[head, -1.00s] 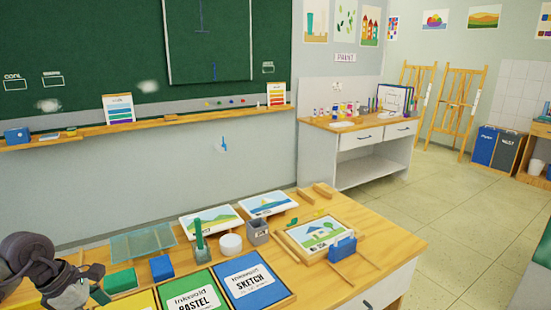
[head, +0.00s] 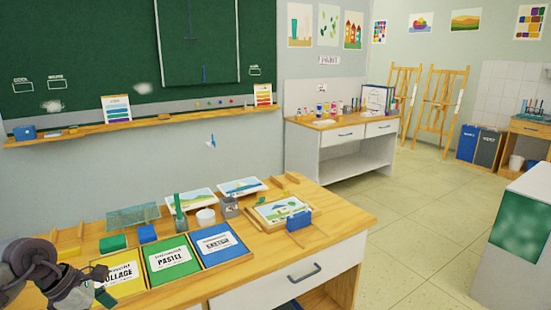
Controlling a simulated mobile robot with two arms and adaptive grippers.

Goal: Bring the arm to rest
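My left arm comes in at the lower left, and its gripper (head: 103,293) is beside the yellow collage box at the table's front left. The fingers are small and partly cut off, so I cannot tell whether they are open or shut. Nothing clearly shows in them. My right gripper is not in view.
The wooden table (head: 330,227) holds yellow collage (head: 122,277), green pastel (head: 168,258) and blue sketch (head: 217,242) boxes, pictures and a blue block (head: 299,220). A white cabinet (head: 510,245) stands at the right. The tiled floor (head: 410,220) between is clear.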

